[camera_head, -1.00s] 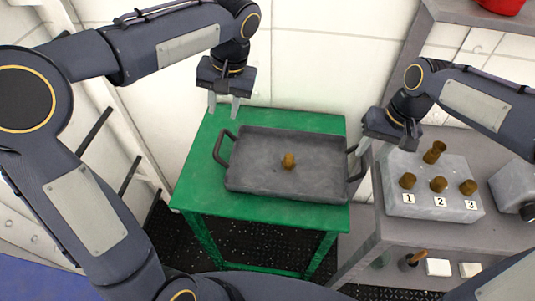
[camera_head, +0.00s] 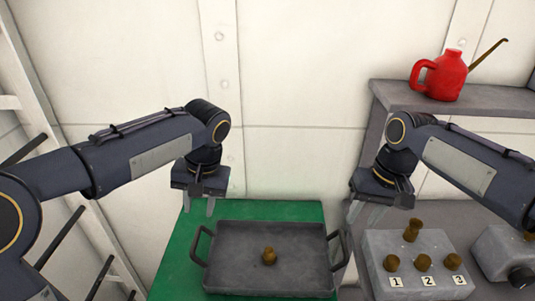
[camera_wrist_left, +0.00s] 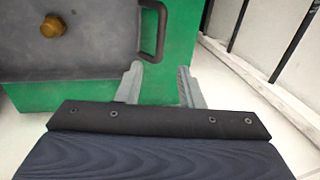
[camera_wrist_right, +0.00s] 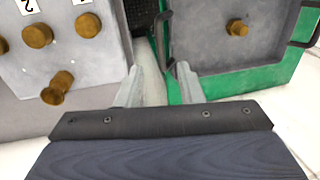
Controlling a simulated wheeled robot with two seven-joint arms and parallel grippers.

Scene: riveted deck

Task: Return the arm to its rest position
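My left gripper (camera_head: 198,205) is raised above the back left of the green table, near the tray's left handle. In the left wrist view its fingers (camera_wrist_left: 160,85) are apart with nothing between them. My right gripper (camera_head: 367,212) is raised between the tray's right handle and the numbered block. In the right wrist view its fingers (camera_wrist_right: 160,85) are apart and empty. The grey tray (camera_head: 230,270) lies on the green table (camera_head: 290,210) with a brown knob-like piece (camera_head: 269,256) in it. Neither gripper touches the tray.
A grey block (camera_head: 440,245) with several brown knobs and labels 1, 2 and 3 stands on a grey bench at the right. A red oil can (camera_head: 440,77) stands on the shelf (camera_head: 400,97) above. Ladder-like rails (camera_head: 60,245) are at the left. The wall behind is bare.

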